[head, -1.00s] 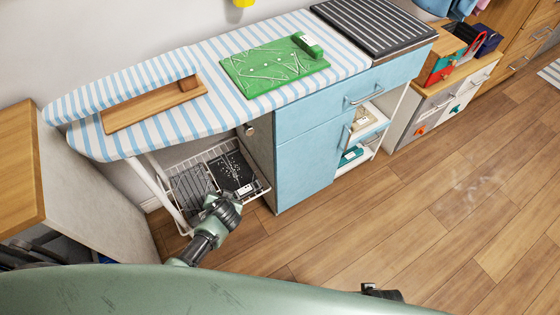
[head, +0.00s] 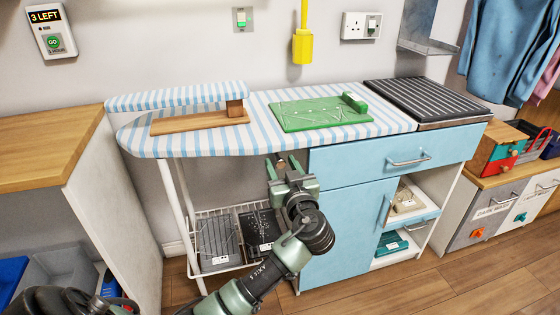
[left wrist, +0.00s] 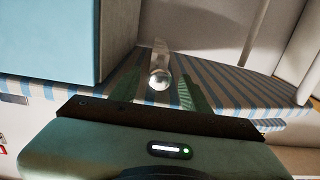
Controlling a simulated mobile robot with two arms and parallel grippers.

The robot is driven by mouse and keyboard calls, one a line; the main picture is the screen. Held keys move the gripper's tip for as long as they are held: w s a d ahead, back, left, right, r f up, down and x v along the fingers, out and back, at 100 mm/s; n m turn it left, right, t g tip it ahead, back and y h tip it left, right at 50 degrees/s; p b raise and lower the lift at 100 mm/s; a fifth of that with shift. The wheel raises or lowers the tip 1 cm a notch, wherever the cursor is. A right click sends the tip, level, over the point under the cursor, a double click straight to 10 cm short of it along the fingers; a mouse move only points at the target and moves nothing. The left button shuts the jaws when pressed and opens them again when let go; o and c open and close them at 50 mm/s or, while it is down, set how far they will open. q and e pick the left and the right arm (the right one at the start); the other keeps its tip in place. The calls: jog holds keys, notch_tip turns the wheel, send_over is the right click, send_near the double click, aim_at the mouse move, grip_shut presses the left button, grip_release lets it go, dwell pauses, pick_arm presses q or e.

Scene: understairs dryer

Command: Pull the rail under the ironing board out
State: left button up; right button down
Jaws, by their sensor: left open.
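The rail shows in the left wrist view as a pale rod with a round shiny knob (left wrist: 159,80) on its near end, close to the striped ironing board (left wrist: 235,95). In the head view the ironing board (head: 225,137) is blue and white, and my left gripper (head: 284,164) is just under its front edge, beside the blue cabinet (head: 345,235). The gripper hides the rail there. Its two green fingers are apart, with the knob between them in the left wrist view. I cannot tell whether they touch it. My right gripper is not in view.
A white wire basket (head: 202,267) with dark trays is below the board, behind my left arm. A white board leg (head: 175,205) stands left of it.

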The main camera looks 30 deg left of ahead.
aim_at(277, 155)
pick_arm(q)
jog(key=shift+x, duration=2.15)
grip_shut()
